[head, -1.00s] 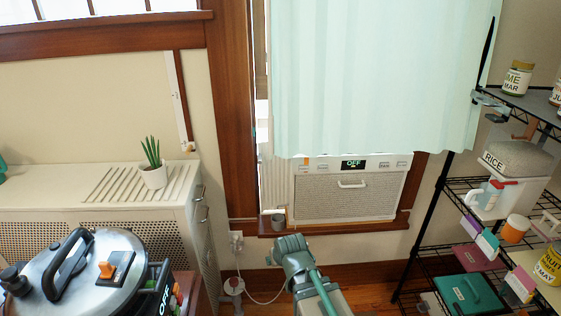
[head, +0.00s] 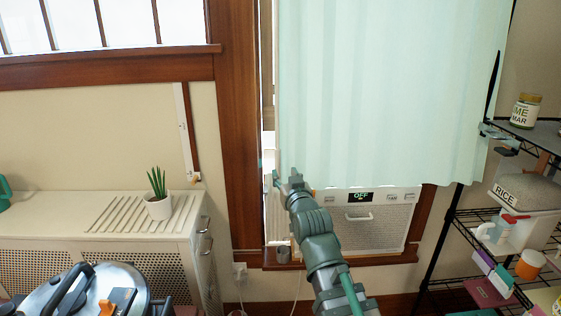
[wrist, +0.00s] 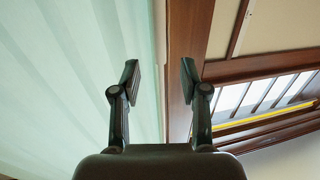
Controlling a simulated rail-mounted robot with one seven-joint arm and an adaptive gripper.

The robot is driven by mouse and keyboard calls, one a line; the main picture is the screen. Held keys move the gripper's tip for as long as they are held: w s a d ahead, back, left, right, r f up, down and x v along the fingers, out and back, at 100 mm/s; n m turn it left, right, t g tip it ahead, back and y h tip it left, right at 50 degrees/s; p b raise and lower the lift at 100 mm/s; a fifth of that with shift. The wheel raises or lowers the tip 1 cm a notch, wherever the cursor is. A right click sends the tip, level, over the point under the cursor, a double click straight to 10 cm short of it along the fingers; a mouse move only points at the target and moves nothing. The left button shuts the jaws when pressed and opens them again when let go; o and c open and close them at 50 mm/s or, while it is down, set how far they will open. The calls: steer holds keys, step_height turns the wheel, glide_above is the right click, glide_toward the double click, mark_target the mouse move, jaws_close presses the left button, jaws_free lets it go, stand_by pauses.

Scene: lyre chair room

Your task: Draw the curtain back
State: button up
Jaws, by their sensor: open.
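The pale mint curtain (head: 385,90) hangs over the window and covers most of it, down to the top of the window unit. Its left edge stands just right of the brown wooden window frame (head: 233,120). My gripper (head: 283,178) is at the curtain's lower left corner in the head view. In the wrist view, my gripper (wrist: 160,80) is open, with its two fingers apart and nothing held between them. There the curtain (wrist: 75,75) fills the left side, and its edge shows between the fingers. I cannot tell whether a finger touches the cloth.
A white window unit (head: 385,222) reading OFF sits on the sill below the curtain. A black wire shelf (head: 452,235) with jars and a rice container (head: 520,190) stands close at the right. A white cabinet with a potted plant (head: 158,200) is at the left.

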mark_target(279, 162)
steer(key=p+x, duration=0.2)
steer(key=x, duration=0.7)
steer(key=shift+w+a+f, duration=0.1)
steer(key=shift+w+a, duration=0.05)
steer(key=shift+w, duration=0.25)
jaws_close()
